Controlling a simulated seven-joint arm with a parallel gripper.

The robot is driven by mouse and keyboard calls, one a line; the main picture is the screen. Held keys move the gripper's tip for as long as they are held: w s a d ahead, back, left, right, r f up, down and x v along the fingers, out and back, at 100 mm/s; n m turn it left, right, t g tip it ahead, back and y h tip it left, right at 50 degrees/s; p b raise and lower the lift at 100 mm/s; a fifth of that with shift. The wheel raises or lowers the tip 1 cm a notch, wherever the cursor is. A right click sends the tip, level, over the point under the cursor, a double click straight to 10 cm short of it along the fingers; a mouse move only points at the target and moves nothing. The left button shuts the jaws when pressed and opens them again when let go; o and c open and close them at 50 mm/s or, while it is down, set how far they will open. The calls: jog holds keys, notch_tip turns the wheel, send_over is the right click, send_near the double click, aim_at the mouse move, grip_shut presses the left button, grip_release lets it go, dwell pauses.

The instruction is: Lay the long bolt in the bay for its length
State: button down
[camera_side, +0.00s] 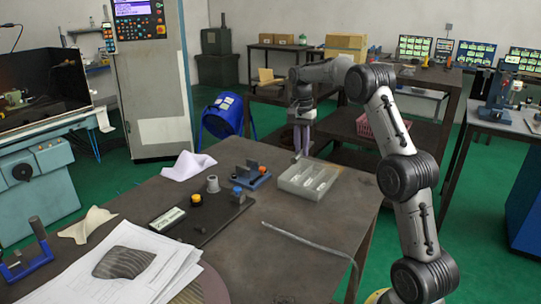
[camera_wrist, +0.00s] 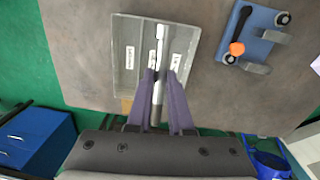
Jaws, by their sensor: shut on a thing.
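The long bolt (camera_wrist: 159,48) is grey with a paler head and shows in the wrist view between my two purple fingers. My gripper (camera_wrist: 161,76) is shut on it, with the head end pointing away over the tray. The grey tray (camera_wrist: 187,30) has labelled bays side by side, and the bolt lines up over the middle part, beside the middle label. In the side view my gripper (camera_side: 299,153) is at the back left edge of the tray (camera_side: 291,186). I cannot tell whether the bolt touches the tray floor. The label words are too small to read.
A blue fixture (camera_wrist: 252,37) with an orange knob stands right of the tray in the wrist view. In the side view, a dark board (camera_side: 215,222), a long grey rod (camera_side: 305,240) and papers (camera_side: 130,270) lie on the table. The table's front right is mostly clear.

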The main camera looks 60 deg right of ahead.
jog(key=shift+s+d+r+m, duration=0.1)
jog(key=shift+s+d+m, duration=0.2)
jog(key=shift+s+d, duration=0.8)
jog(key=shift+w, duration=0.15)
jog(key=shift+f, duration=3.9)
jog(key=c, duration=0.7)
grip_release()
jog(key=shift+c, duration=0.2)
